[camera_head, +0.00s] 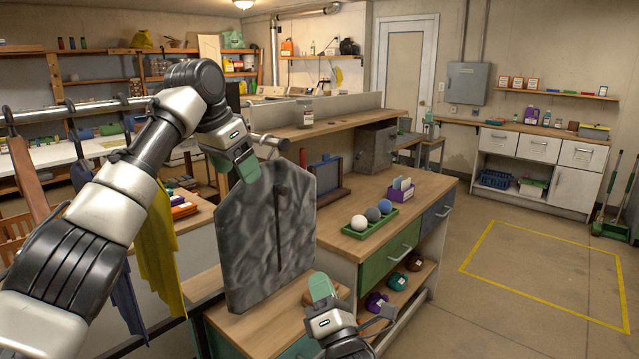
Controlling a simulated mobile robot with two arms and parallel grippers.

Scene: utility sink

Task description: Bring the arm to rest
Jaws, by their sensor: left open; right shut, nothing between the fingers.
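My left arm comes in from the left, and its gripper (257,156) is open and empty at the upper left corner of a grey mottled apron-like sheet (268,245). The sheet hangs upright, and a small peg end (303,158) shows at its top right. I cannot tell whether the gripper touches the sheet. My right gripper (352,298) is at the bottom centre, in front of the wooden counter's lower shelf. It is shut with nothing in it. Most of the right arm is out of view.
A green tray (357,234) with several balls stands on the wooden counter (335,212). A yellow cloth (160,255) and a brown strap (28,178) hang at the left. A yellow taped rectangle (484,237) marks clear floor at the right.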

